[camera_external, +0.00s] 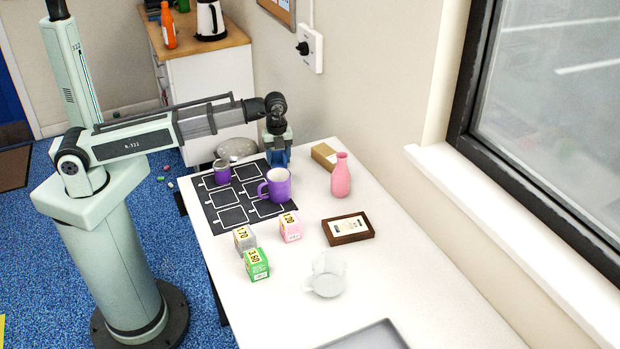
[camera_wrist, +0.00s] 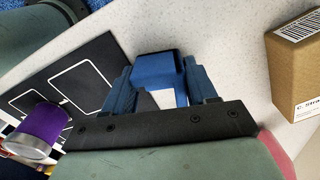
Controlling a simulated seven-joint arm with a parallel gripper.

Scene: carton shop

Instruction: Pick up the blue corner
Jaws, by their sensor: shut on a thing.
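My gripper (camera_wrist: 160,88) is shut on the blue corner (camera_wrist: 158,67), which shows between the two fingers in the wrist view. In the outside view my gripper (camera_external: 277,150) points down at the far end of the white table, beside the black mat. The blue corner is hard to tell apart from the fingers there. I cannot tell whether it touches the table.
A black mat with white outlines (camera_external: 222,217) holds a purple mug (camera_external: 279,186) and a smaller purple cup (camera_external: 222,172). A cardboard box (camera_external: 325,156) and a pink vase (camera_external: 341,177) stand to the right. Small boxes, a framed card (camera_external: 348,229) and a clear jug (camera_external: 326,276) are nearer.

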